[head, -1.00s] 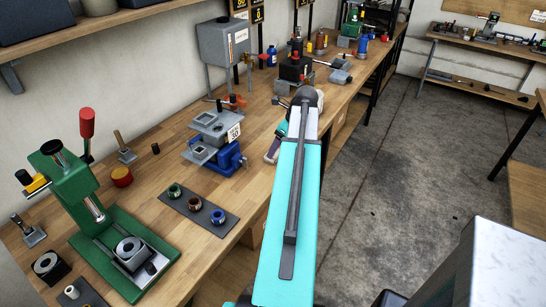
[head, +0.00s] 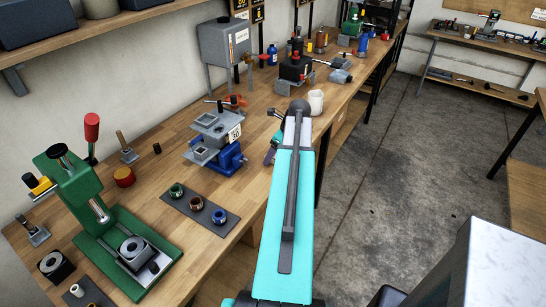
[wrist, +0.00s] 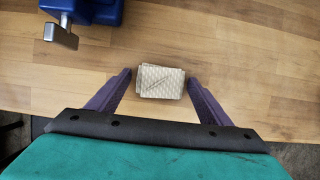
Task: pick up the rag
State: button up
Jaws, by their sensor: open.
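The rag (wrist: 161,81) is a small folded beige cloth with a quilted texture, lying flat on the wooden workbench in the wrist view. My gripper (wrist: 160,77) is open, with one purple finger to the left of the rag and one to the right. A small gap shows on each side. Whether the fingertips are down at bench level, I cannot tell. In the head view my teal arm hides the rag, and only part of my gripper (head: 271,150) shows beside the arm.
A blue vise (head: 225,160) stands left of my gripper and also shows in the wrist view (wrist: 95,10). A dark mat (head: 200,207) with several ring parts and a green press (head: 75,190) are nearer. A white cup (head: 316,100) stands beyond my arm.

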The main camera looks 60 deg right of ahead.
jog(key=c, duration=1.1)
jog(key=shift+r+b, duration=0.75)
jog(key=shift+r, duration=0.75)
jog(key=shift+s+a+r, duration=0.1)
jog(key=shift+s+r, duration=0.1)
jog(key=shift+s, duration=0.1)
jog(key=s+a+b, duration=0.1)
jog(key=s, duration=0.4)
jog(key=s+a+r+b, duration=0.1)
jog(key=s+a, duration=0.1)
jog(key=s, duration=0.3)
jog(key=s+a+b, duration=0.1)
jog(key=s+b, duration=0.1)
jog(key=s, duration=0.2)
jog(key=shift+s+a+r, duration=0.15)
jog(key=shift+s+r, duration=0.15)
jog(key=shift+s, duration=0.1)
